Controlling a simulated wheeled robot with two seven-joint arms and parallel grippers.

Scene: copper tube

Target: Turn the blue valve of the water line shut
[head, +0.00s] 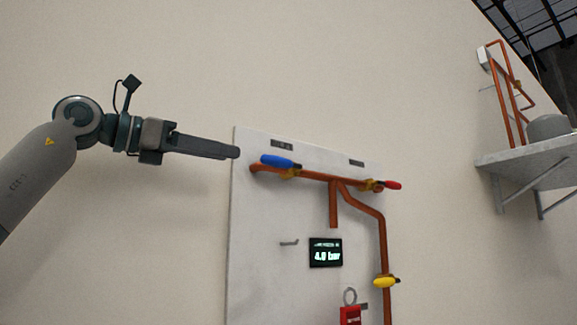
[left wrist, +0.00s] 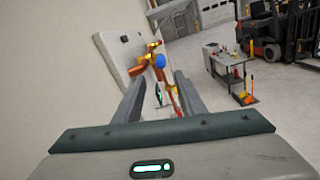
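The blue valve handle (head: 280,161) sits on a brass body on the upper copper pipe (head: 320,177) of a white wall panel (head: 255,260). The handle lies roughly along the pipe, its blue grip pointing left. My left gripper (head: 236,152) is just left of the handle, pointing right at it, apart from it. In the left wrist view the gripper (left wrist: 158,95) has its two fingers spread with nothing between them; the blue handle (left wrist: 160,61) shows end-on ahead of the gap. My right gripper is not in view.
A red-handled valve (head: 392,185) and a yellow-handled valve (head: 386,282) are on the same pipework. A display (head: 325,253) reads 4.0 bar, above a red tag (head: 350,315). A wall shelf (head: 530,150) is at right. A cart (left wrist: 228,70) and forklift (left wrist: 270,30) stand farther off.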

